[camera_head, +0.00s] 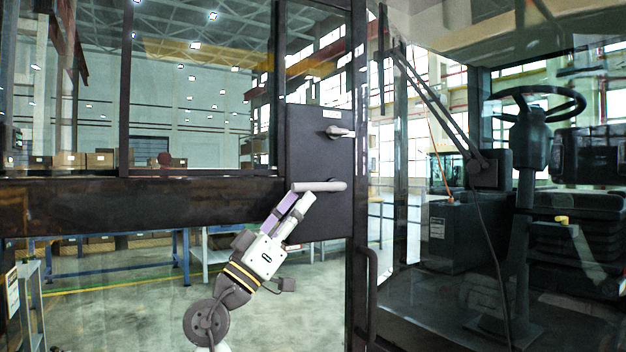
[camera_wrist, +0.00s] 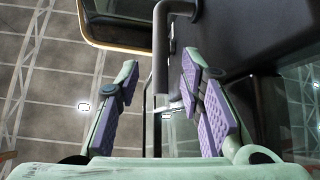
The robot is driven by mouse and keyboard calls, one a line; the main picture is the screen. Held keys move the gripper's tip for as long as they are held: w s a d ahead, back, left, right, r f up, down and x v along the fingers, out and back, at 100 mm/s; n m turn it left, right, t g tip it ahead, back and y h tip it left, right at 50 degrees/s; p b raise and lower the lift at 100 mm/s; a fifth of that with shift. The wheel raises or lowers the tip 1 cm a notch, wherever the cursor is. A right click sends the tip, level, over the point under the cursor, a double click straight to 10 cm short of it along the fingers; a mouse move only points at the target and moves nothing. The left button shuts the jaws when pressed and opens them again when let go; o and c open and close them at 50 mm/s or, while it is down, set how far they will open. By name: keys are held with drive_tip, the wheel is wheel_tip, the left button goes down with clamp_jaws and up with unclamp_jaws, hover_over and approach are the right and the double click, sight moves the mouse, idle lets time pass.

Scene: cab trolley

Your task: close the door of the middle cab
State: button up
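The cab door (camera_head: 318,165) is a dark-framed panel with large glass panes, left of the cab interior in the head view. I cannot tell its exact angle to the cab. A pale grey bar handle (camera_head: 325,186) sticks out from its black panel and also shows in the wrist view (camera_wrist: 160,50). My gripper (camera_head: 295,203) reaches up to this bar from below. In the wrist view its purple-padded fingers (camera_wrist: 160,80) are spread, with the bar running between them and a gap on either side. Contact is not visible.
A second, smaller handle (camera_head: 340,132) sits above the bar. A black vertical grab rail (camera_head: 366,295) stands at the door's right edge. The cab holds a steering wheel (camera_head: 533,103) and a dark seat (camera_head: 590,225). Blue-framed tables (camera_head: 120,243) and open floor lie behind the glass.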

sight(313, 187)
drive_tip(key=p+x, duration=0.1)
drive_tip(key=x, duration=0.4)
drive_tip(key=shift+w+r, duration=0.1)
drive_tip(key=shift+c, duration=0.5)
clamp_jaws()
drive_tip(key=shift+d, duration=0.1)
